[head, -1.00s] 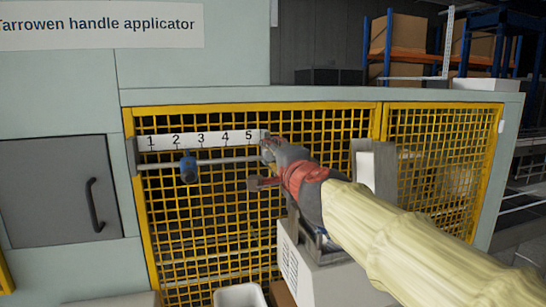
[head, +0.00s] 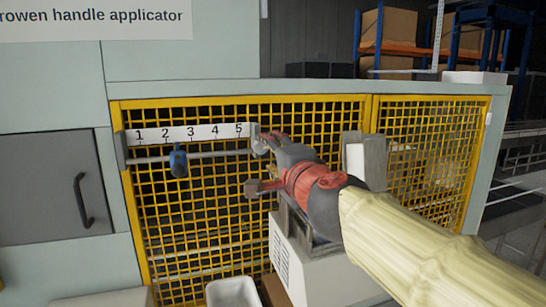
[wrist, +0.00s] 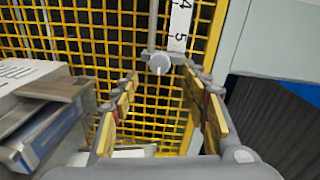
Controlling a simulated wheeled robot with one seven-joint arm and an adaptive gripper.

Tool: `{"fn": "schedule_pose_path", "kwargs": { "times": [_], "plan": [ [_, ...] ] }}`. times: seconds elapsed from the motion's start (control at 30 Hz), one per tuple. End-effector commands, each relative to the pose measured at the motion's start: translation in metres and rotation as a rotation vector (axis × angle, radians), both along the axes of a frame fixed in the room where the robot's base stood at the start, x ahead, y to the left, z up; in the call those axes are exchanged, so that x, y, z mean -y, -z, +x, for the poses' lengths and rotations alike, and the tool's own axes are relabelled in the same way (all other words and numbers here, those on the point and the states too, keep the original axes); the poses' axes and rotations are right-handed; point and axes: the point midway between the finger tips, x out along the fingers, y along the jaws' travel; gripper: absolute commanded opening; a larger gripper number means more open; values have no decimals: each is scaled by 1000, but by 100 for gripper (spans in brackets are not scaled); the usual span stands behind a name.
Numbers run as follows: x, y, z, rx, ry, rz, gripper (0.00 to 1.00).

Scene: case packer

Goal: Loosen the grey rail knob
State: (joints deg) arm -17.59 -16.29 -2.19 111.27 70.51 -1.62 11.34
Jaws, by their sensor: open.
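The grey rail knob (wrist: 160,63) is round with a pale line on its face. It sits at the rail's end, by the 5 of the number scale. In the head view the knob (head: 259,145) shows just left of my upper finger. My gripper (head: 262,161) is open and empty. In the wrist view its fingers (wrist: 160,82) stand either side of the view, with the knob centred between and beyond the tips; I see no contact. A blue clamp (head: 179,163) hangs on the rail (head: 215,154) below 2 and 3. The number scale (head: 190,134) runs above the rail.
Yellow mesh guarding (head: 200,220) stands behind the rail. A pale boxy machine unit (head: 300,262) lies below my arm. A white bin (head: 233,292) is at the bottom. A grey door with a black handle (head: 82,195) is at left.

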Motion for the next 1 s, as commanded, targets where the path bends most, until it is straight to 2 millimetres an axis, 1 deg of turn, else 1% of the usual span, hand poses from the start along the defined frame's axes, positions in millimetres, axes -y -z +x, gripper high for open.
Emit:
{"fn": "schedule_pose_path", "kwargs": {
  "times": [0.1,0.27,0.67,0.77,0.8,0.83,0.87,0.9,0.97,1.0],
  "plan": [
    [2,0,-6,0,0,1,45],
    [3,0,-10,0,0,1,45],
    [3,1,-12,0,-1,0,45],
    [-3,3,-14,-3,-25,-12,45],
    [-9,5,-16,-4,-52,-34,45],
    [-16,9,-18,-6,-78,-62,45],
    [-23,17,-21,-12,-110,-102,45],
    [-33,33,-26,-26,-160,-164,45],
    [-47,63,-37,-54,-236,-271,45],
    [-53,85,-48,-73,-293,-349,45]
  ]
}}
